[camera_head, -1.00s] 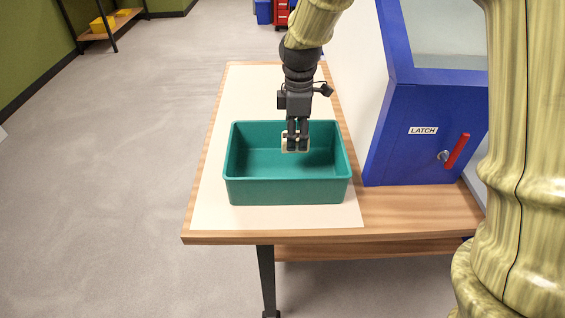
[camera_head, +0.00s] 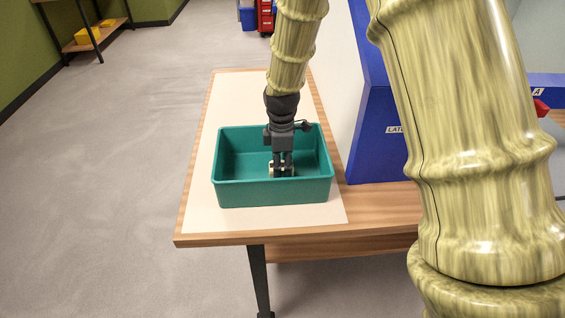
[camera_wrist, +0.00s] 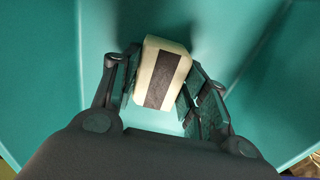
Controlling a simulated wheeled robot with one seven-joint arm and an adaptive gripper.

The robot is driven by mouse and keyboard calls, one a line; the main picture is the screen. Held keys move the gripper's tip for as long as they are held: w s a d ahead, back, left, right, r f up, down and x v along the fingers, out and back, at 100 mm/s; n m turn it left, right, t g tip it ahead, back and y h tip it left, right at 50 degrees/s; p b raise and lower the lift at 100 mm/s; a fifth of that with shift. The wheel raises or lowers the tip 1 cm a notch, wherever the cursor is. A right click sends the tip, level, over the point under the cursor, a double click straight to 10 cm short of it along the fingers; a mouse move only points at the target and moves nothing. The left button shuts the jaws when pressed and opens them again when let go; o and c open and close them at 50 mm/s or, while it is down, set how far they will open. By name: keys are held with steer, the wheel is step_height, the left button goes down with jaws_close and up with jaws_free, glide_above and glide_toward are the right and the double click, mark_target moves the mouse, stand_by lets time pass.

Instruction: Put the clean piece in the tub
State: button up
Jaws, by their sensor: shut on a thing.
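The teal tub (camera_head: 272,193) stands on the pale mat at the end of the wooden table. My gripper (camera_head: 282,171) points down inside the tub, within its walls. It is shut on a small cream piece with a dark stripe (camera_wrist: 162,75), which shows between the two fingers in the wrist view. In the head view only a little of the piece shows beside the fingertips. The tub's teal floor and walls (camera_wrist: 50,60) surround the piece in the wrist view. I cannot tell whether the piece touches the tub floor.
A blue cabinet (camera_head: 372,150) with a partly hidden latch label stands on the table to the right of the tub. The pale mat (camera_head: 215,216) is bare around the tub. A shelf with yellow bins (camera_head: 84,37) is far off at the left.

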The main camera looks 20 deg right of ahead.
mark_target(283, 166)
steer(key=shift+s+r, duration=0.15)
steer(key=shift+s, duration=0.15)
steer(key=o, duration=1.4)
steer(key=shift+w+f, duration=0.2)
steer(key=shift+f, duration=0.05)
steer(key=shift+c, duration=0.2)
steer(key=shift+s+r, duration=0.15)
steer(key=shift+r, duration=0.15)
step_height(283, 166, up, 12)
steer(key=b, duration=0.2)
steer(key=shift+b, duration=0.3)
